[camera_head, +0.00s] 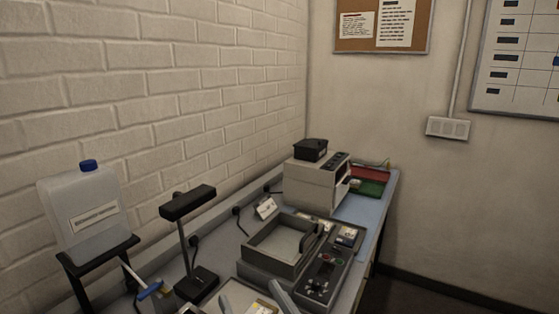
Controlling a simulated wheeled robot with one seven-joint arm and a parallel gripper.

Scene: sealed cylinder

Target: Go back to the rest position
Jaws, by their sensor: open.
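My gripper (260,296) shows at the bottom edge of the picture as two grey fingertips spread apart. It is open, and the rest of it is out of frame. A small white and yellow item shows between and below the fingertips, partly cut off; I cannot tell what it is or how far it lies from them. No sealed cylinder can be made out.
A blue-grey bench (377,205) runs along the brick wall. It carries an open grey tray device (262,270) with a control panel (322,276), a beige machine (312,187), a black lamp stand (187,246) and a jug (82,212) on a black stand. Floor shows at right.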

